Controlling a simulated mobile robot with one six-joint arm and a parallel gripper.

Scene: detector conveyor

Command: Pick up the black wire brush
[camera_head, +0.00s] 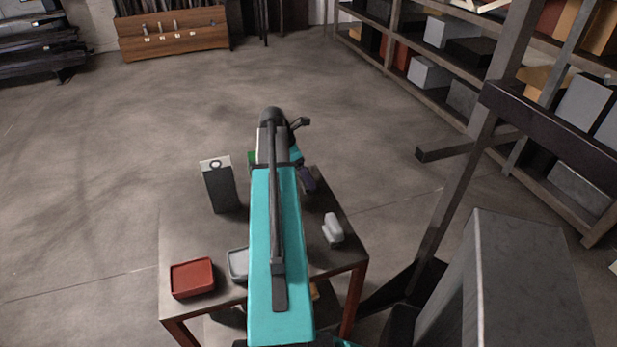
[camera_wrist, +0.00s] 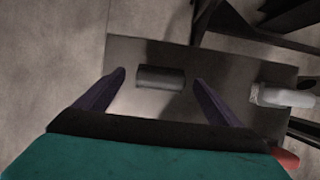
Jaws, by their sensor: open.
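A dark, short, rounded block (camera_wrist: 160,77) lies on the table in the wrist view; it looks like the black wire brush, though no bristles can be made out. My gripper (camera_wrist: 160,76) is open, with one purple finger to the left of the block and one to the right. There is a gap on both sides, and nothing is held. How high the fingers are above the table is hard to tell. In the head view my teal arm hides this block, and only a purple finger shows past the arm.
The table (camera_head: 180,238) also bears a black upright box (camera_head: 219,186), a red tray (camera_head: 192,278), a grey tray (camera_head: 238,264) and a pale grey item (camera_head: 332,230), which also shows in the wrist view (camera_wrist: 283,97). Shelving (camera_head: 440,95) stands at right; floor beyond is clear.

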